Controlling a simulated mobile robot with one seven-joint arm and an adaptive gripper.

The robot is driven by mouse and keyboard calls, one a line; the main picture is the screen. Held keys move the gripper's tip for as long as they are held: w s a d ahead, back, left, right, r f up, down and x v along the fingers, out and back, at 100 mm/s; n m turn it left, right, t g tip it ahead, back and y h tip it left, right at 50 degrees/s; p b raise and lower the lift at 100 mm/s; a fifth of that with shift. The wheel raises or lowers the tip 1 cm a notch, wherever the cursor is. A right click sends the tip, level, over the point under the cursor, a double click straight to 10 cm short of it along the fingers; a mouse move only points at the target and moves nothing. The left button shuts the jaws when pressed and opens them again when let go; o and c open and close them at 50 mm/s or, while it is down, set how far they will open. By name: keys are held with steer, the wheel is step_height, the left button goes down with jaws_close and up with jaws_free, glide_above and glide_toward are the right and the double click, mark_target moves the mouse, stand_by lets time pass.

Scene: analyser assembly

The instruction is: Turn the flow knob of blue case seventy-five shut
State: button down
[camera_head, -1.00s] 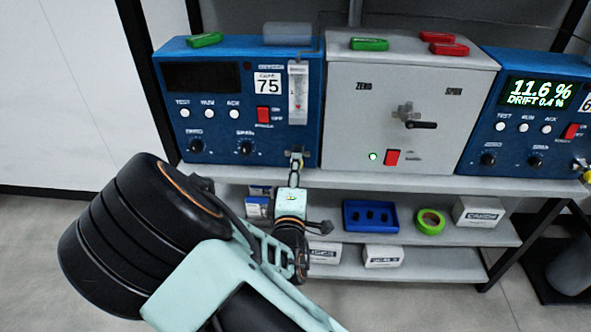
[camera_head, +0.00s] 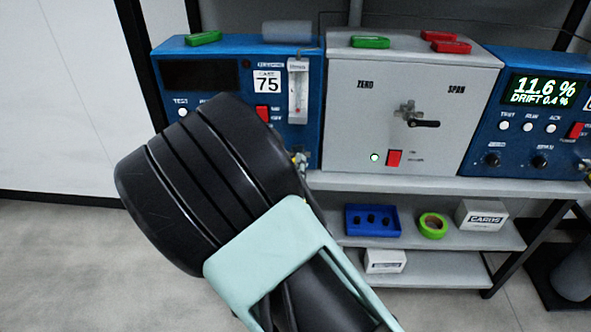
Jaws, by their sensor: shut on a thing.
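Blue case seventy-five (camera_head: 235,55) stands at the left of the bench, with its "75" label, dark display and flow tube (camera_head: 298,92) showing. Its flow knob (camera_head: 301,160) is at the case's lower right corner, below the tube. Only a small part of the knob shows beside my arm, so its turn angle cannot be read. My gripper (camera_head: 303,163) is mostly hidden behind my own wrist and arm. The little that shows is at the knob, and the jaws are shut on it. My arm also covers the case's lower left buttons and dials.
A grey case (camera_head: 350,110) with a black handle stands close on the right, then another blue case (camera_head: 487,125) reading 11.6 %. The shelf below holds a blue tray (camera_head: 349,226), green tape (camera_head: 433,226) and white boxes. Green and red tags lie on top of the cases.

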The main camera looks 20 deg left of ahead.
steer(key=shift+r, duration=0.1)
steer(key=c, duration=1.7)
jaws_free()
steer(key=v, duration=1.2)
steer(key=shift+a, duration=0.1)
